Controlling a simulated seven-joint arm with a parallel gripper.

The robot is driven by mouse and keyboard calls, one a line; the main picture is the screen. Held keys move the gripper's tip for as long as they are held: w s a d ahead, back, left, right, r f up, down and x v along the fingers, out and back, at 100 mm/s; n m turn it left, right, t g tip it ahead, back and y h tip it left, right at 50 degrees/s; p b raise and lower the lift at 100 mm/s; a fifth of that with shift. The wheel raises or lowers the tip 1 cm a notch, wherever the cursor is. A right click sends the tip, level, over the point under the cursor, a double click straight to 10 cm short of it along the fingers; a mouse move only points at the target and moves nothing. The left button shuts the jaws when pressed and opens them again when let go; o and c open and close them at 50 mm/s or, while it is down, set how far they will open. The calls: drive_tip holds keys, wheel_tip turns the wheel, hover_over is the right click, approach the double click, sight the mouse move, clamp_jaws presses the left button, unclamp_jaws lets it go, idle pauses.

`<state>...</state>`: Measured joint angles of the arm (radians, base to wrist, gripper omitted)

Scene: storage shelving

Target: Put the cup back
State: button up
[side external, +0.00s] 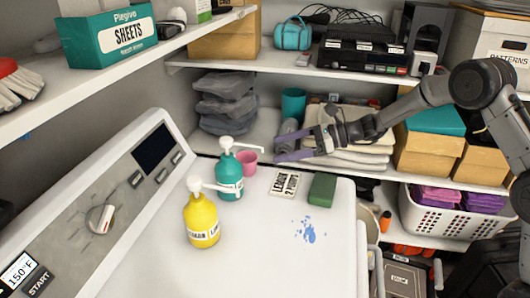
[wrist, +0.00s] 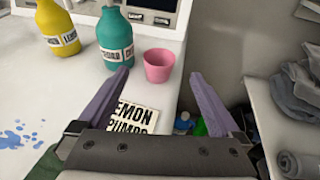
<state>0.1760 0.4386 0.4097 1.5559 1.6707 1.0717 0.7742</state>
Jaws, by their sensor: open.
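A pink cup (side external: 247,160) stands upright on the white machine top, next to the teal pump bottle (side external: 230,172). A gap shows between fingertips and cup in the side view.
A yellow pump bottle (side external: 202,220) stands nearer the front. A lettered card (side external: 285,183) and a green block (side external: 322,190) lie near the machine's back edge, beside a blue spill (side external: 309,231). Grey folded cloths (side external: 225,103) fill the shelf's left end. Another shelf (side external: 290,67) hangs above.

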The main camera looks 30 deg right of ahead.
drive_tip(key=v, duration=0.4)
drive_tip(key=s+a+r+n+g+h, duration=0.25)
drive_tip(key=s+n, duration=0.35)
drive_tip(key=s, duration=0.4)
drive_tip(key=s+a+r+n+g+h, duration=0.1)
drive_tip(key=s+r+n+g+h, duration=0.1)
drive_tip(key=s+r+n, duration=0.5)
drive_tip(key=s+d+f+n+t+h, duration=0.1)
drive_tip(key=s+d+n+h, duration=0.3)
drive_tip(key=s, duration=0.6)
drive_tip(key=s+d+f+n+t+h, duration=0.1)
drive_tip(key=s+d+f+n+h, duration=0.2)
drive_tip(key=s+d+n, duration=0.3)
drive_tip(key=s+n, duration=0.1)
drive_tip(key=s, duration=0.3)
drive_tip(key=shift+s+n+h, duration=0.35)
drive_tip(key=shift+s+n, duration=0.05)
